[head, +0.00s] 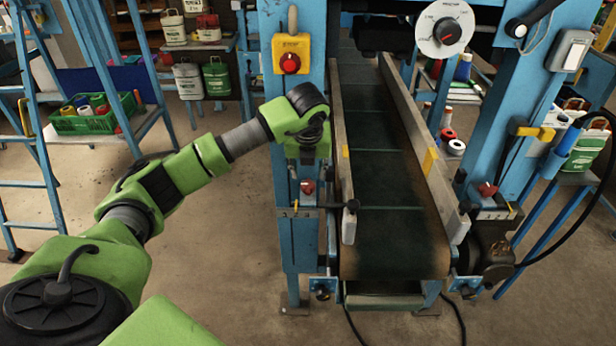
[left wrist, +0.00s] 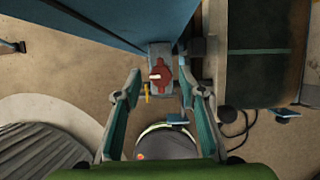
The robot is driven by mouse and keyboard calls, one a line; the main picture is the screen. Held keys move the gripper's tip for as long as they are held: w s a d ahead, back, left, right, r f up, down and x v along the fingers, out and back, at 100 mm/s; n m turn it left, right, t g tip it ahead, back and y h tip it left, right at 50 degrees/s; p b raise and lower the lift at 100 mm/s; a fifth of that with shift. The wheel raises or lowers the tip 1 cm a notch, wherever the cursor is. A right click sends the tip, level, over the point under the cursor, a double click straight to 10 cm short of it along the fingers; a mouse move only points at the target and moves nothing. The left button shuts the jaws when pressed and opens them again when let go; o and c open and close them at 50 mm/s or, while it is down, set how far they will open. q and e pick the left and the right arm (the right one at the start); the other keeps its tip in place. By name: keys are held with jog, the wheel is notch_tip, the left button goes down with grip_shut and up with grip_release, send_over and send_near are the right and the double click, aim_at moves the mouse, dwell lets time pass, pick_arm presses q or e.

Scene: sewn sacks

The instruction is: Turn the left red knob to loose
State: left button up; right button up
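The left red knob (head: 307,187) sits on the blue post left of the conveyor, above a small pale plate with marks that I cannot read. In the left wrist view the red knob (left wrist: 161,77) is on a grey block, with a pale pointer mark toward the left. My left gripper (left wrist: 160,80) is open, its two fingers spread to either side of the knob as seen, with no clear contact. In the head view my left arm's wrist hangs just above the knob, and the fingers are mostly hidden. My right gripper is not in view.
A second red knob (head: 487,189) is on the right post. A yellow box with a red button (head: 290,63) is above my wrist. The conveyor belt (head: 390,230) runs just right of the left knob, with a black-knobbed lever (head: 351,206) at its edge.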

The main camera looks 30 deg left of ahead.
pick_arm(q)
jog(key=v, duration=0.7)
jog(key=shift+s, duration=0.2)
jog(key=shift+r, duration=0.15)
